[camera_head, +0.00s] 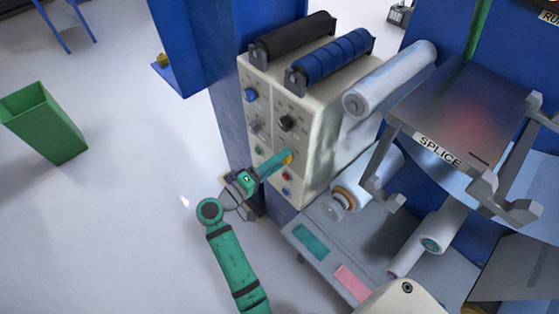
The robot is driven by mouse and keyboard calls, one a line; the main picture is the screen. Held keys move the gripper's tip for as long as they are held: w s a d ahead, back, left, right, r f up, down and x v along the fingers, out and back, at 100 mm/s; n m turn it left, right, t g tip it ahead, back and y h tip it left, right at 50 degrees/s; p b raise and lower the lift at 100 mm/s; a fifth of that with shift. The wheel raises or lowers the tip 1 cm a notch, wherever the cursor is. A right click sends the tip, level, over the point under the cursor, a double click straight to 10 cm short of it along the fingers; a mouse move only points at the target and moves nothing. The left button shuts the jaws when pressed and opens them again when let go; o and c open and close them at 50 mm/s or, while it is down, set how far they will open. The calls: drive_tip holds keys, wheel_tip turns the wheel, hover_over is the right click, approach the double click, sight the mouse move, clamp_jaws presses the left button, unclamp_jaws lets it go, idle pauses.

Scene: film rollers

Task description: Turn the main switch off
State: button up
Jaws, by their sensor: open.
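The cream control box (313,138) stands in the middle of the view, with knobs and buttons on its front panel. A small yellow part (289,158) shows on the lower right of that panel and looks like the main switch; most of it is hidden behind the end of my arm, so its setting cannot be read. My green arm comes up from the bottom, and my gripper (284,158) reaches to the panel at the yellow part. It is open. I cannot tell whether its fingers touch the switch or are around it.
A black knob (287,123) and a blue knob (251,95) sit above the yellow part, and a red button (285,177) below it. Black and blue rollers lie on top of the box. A splice table (440,150) stands right. Open floor lies left, with a green bin (44,122).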

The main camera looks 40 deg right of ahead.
drive_tip(key=s+a, duration=0.1)
drive_tip(key=a, duration=0.9)
drive_tip(key=shift+a, duration=0.15)
